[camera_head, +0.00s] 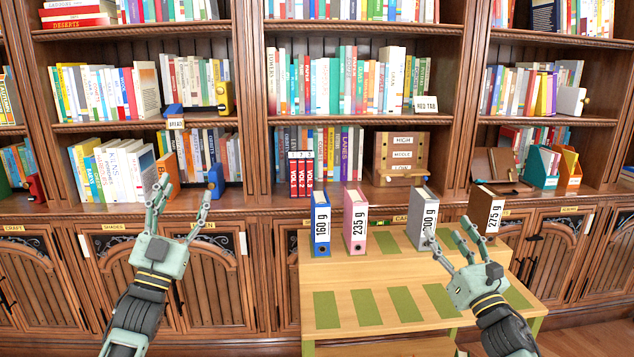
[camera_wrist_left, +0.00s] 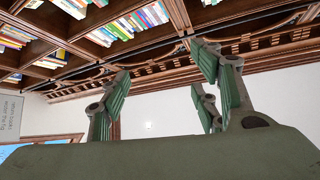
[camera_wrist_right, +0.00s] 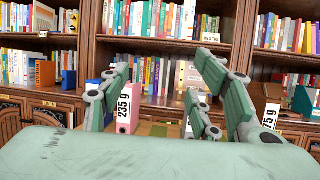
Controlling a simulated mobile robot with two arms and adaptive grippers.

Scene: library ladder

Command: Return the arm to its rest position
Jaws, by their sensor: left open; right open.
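My left gripper (camera_head: 183,200) is open and empty in the head view, raised in front of the lower left shelves. In the left wrist view its open fingers (camera_wrist_left: 165,95) point up toward the high shelves and the ceiling trim. My right gripper (camera_head: 455,248) is open and empty in the head view, in front of the wooden step table. In the right wrist view its fingers (camera_wrist_right: 168,95) are spread with nothing between them, facing the bookcase. From the head, the right gripper overlaps the lower part of the grey binder marked 200 g (camera_head: 423,212); contact cannot be told.
On the step table (camera_head: 345,275) stand a blue 160 g binder (camera_head: 321,222), a pink 235 g binder (camera_head: 356,222) and a brown 275 g binder (camera_head: 485,215). Green strips mark its lower step. The bookcase (camera_head: 250,100) rises behind. Space between the grippers is open.

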